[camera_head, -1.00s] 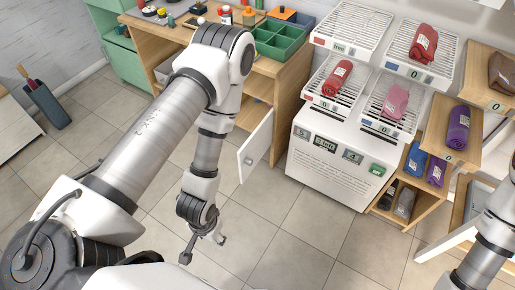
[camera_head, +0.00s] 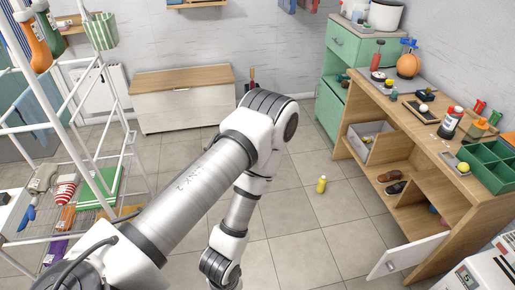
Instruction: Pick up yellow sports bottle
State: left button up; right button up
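A small yellow bottle (camera_head: 321,185) stands upright on the tiled floor, right of the centre of the head view. It is the only yellow bottle I see on the floor. My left arm reaches across the middle of the view, with its wrist left of and nearer than the bottle. The fingers of my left gripper are cut off by the bottom edge. My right gripper is not in view. Nothing touches the bottle, and bare floor surrounds it.
A wooden workbench (camera_head: 410,140) with an open cabinet door (camera_head: 408,257) stands to the right. A white drying rack (camera_head: 85,150) with items stands to the left. A low wood-topped chest (camera_head: 185,95) is against the back wall. The floor between them is clear.

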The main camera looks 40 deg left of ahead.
aim_at(322, 182)
jog(key=u, duration=0.55)
jog(key=z, duration=0.2)
jog(key=i+j+z, duration=1.05)
jog(key=j, duration=0.2)
jog(key=i+j, duration=0.15)
jog(key=j, duration=0.2)
jog(key=i+j, duration=0.1)
jog(key=j, duration=0.2)
jog(key=i+j, duration=0.15)
jog(key=j, duration=0.2)
jog(key=i+j, duration=0.15)
jog(key=j, duration=0.15)
jog(key=i+j, duration=0.1)
jog(key=j, duration=0.25)
